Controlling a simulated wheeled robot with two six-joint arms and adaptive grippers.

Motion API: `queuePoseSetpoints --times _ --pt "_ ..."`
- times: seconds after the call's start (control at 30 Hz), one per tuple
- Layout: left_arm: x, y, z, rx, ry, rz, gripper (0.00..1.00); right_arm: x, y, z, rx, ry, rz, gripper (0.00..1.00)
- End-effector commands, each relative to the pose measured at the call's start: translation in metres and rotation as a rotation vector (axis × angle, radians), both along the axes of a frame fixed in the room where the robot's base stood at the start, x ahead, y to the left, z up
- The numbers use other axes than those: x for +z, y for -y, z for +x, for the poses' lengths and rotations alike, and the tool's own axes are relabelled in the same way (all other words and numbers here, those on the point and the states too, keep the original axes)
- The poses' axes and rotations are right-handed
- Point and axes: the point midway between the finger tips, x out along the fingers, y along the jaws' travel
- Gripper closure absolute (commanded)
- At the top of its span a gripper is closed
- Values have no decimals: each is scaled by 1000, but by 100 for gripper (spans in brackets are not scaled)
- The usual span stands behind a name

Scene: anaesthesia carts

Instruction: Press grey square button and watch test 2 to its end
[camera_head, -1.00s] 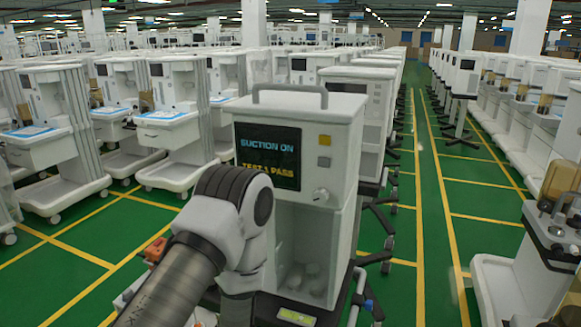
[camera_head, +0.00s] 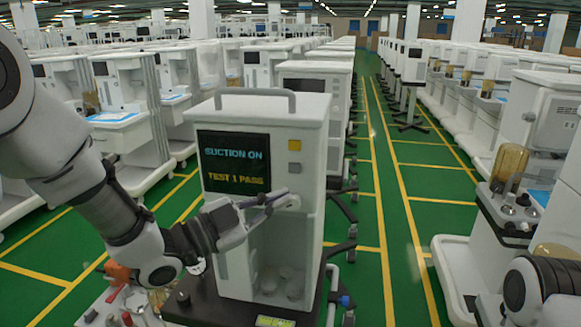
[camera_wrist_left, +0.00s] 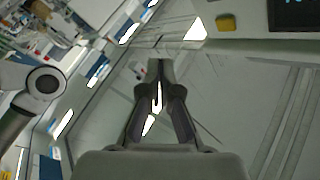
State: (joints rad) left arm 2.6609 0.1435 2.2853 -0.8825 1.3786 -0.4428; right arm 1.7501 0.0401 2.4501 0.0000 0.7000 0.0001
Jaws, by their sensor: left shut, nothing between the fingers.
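The white suction unit (camera_head: 262,105) stands ahead in the head view. Its dark screen (camera_head: 233,160) reads "SUCTION ON" and "TEST 1 PASS". Right of the screen are a yellow square button (camera_head: 295,145) and, below it, the grey square button (camera_head: 294,168). My left gripper (camera_head: 282,197) is shut and empty, its tips in front of the panel, below the grey button and over the knob area. I cannot tell whether it touches. In the wrist view the shut fingers (camera_wrist_left: 158,72) and the yellow button (camera_wrist_left: 226,23) show; the grey button is not clear there.
A dark base shelf (camera_head: 225,308) carries the unit. Rows of similar white carts (camera_head: 120,120) stand at left and behind. Another cart with an amber canister (camera_head: 510,165) is at right. A green aisle (camera_head: 400,215) with yellow lines lies between.

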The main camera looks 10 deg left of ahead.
Motion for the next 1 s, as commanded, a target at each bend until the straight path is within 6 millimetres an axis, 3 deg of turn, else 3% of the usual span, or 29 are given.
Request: queuePoseSetpoints --times 0.47,0.83,1.0 --pt "2 0 9 1 1 0 100 4 0 0 0 0 0 76" --pt "2 0 61 1 -1 1 100 21 0 0 0 0 0 76" --pt "0 0 80 1 1 0 100 18 0 0 0 0 0 76"
